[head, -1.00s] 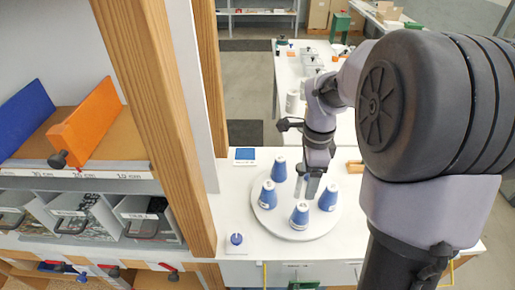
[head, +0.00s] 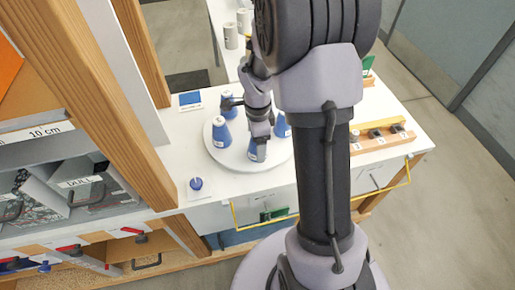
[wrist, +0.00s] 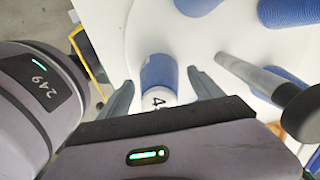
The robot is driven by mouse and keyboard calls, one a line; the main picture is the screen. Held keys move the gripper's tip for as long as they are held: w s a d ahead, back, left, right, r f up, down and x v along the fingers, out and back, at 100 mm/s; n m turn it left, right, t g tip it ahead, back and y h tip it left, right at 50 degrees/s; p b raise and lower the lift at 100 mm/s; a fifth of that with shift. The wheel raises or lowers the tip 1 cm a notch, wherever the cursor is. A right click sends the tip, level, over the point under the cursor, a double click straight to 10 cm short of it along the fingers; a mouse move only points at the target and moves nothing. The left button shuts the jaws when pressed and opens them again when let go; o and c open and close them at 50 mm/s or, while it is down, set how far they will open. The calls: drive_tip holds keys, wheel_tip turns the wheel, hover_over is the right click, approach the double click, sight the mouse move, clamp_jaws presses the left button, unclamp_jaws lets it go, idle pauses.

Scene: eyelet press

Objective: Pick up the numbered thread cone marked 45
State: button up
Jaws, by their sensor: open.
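In the wrist view a blue thread cone (wrist: 158,73) with a white label stands between the two spread fingers of my gripper (wrist: 161,79). The label shows a 4; the rest of the number is hidden by the gripper body. I see a gap on each side of the cone. In the head view my gripper (head: 259,138) is over the front cone (head: 257,152) on the round white turntable (head: 234,163). Other blue cones stand at the left (head: 221,134) and right (head: 283,126) of the turntable; their numbers are too small to read.
A wooden post (head: 120,110) and shelf bins stand left of the white table. A small blue-knobbed piece (head: 196,184) sits near the front-left, a blue square (head: 189,98) behind it. A wooden rack (head: 382,140) lies right. In the wrist view a dark-ended grey rod (wrist: 245,75) is beside the right finger.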

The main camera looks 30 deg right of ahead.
drive_tip(key=shift+r, duration=0.1)
drive_tip(key=c, duration=1.5)
drive_tip(key=shift+c, duration=0.2)
